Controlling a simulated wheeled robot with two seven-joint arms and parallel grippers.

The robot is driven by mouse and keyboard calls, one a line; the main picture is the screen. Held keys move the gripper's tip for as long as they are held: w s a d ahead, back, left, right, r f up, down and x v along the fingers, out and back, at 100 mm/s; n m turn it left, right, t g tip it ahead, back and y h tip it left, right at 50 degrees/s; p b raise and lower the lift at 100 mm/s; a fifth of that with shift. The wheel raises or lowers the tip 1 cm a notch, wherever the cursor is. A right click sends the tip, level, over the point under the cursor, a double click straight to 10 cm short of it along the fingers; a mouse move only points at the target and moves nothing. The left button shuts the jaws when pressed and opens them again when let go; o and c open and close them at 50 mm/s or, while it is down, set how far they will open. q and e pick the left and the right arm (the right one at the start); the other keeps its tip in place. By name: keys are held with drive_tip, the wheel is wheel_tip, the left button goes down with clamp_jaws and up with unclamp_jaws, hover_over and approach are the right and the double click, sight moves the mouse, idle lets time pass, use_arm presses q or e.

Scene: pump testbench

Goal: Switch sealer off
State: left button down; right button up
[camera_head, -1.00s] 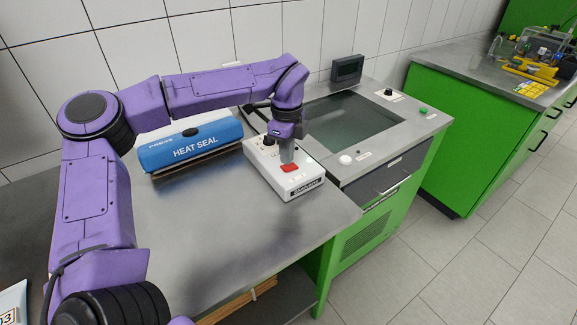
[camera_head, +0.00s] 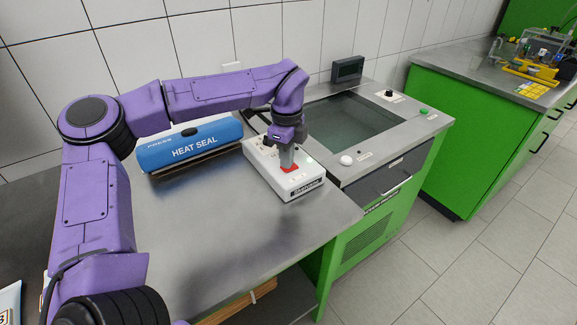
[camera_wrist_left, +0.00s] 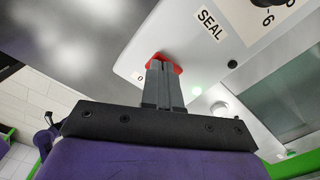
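The sealer's white control box (camera_head: 304,186) stands on the steel bench, beside the blue heat-seal bar (camera_head: 190,143). Its red rocker switch (camera_head: 290,169) is partly hidden behind my left gripper (camera_head: 287,163). My right gripper is not in view.
A steel-topped unit with a glass window (camera_head: 352,124) and a small black display (camera_head: 347,69) stands right of the box. A dial knob (camera_wrist_left: 264,3) is on the box near the "SEAL" label. The front bench top (camera_head: 225,220) is clear.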

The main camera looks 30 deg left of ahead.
use_arm(q)
drive_tip(key=shift+f, duration=0.35)
drive_tip(key=shift+r, duration=0.1)
drive_tip(key=shift+r+p, duration=0.3)
drive_tip(key=shift+r, duration=0.3)
drive_tip(key=shift+r+p, duration=1.75)
drive_tip(key=shift+r, duration=1.15)
drive_tip(key=shift+f, duration=0.1)
